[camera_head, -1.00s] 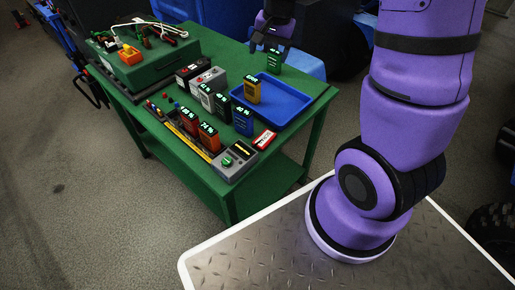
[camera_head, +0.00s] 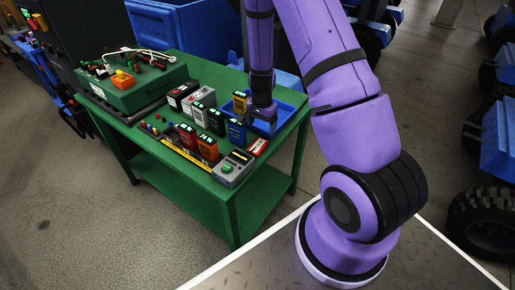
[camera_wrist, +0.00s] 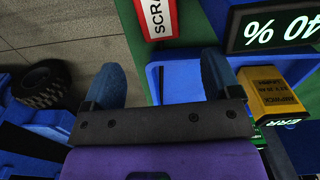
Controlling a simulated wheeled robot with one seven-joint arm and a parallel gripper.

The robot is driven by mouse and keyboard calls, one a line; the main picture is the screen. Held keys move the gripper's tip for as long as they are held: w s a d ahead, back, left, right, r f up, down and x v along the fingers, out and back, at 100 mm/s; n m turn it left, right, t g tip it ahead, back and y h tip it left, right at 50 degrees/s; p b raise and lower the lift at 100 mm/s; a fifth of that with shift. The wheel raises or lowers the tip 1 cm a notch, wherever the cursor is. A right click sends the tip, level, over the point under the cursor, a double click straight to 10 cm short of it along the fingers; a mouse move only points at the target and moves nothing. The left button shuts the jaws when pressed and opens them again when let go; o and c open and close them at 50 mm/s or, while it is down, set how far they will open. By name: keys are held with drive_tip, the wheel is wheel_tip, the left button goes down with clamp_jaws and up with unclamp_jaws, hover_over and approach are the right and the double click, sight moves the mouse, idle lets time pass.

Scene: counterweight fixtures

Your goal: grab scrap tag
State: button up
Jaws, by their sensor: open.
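The scrap tag (camera_head: 258,147), a small red and white block, lies near the table's front right edge, just outside the blue tray. In the wrist view the scrap tag (camera_wrist: 157,18) shows at the top, partly cut off, with "SCRA" readable. My gripper (camera_head: 262,115) hangs over the tray's near side, behind the tag. In the wrist view its two blue-grey fingers (camera_wrist: 163,76) are spread wide with nothing between them. The tag lies beyond the fingertips, apart from them.
The blue tray (camera_wrist: 184,95) lies under my gripper, with a yellow battery (camera_head: 240,102) in it. A blue battery (camera_head: 237,132) reading 40 % stands left of the tag. A grey tester (camera_head: 232,168) stands at the front corner. Several other batteries stand further left.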

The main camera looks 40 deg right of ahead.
sight(261, 141)
drive_tip(key=shift+f, duration=3.9)
drive_tip(key=c, duration=1)
drive_tip(key=shift+r, duration=0.15)
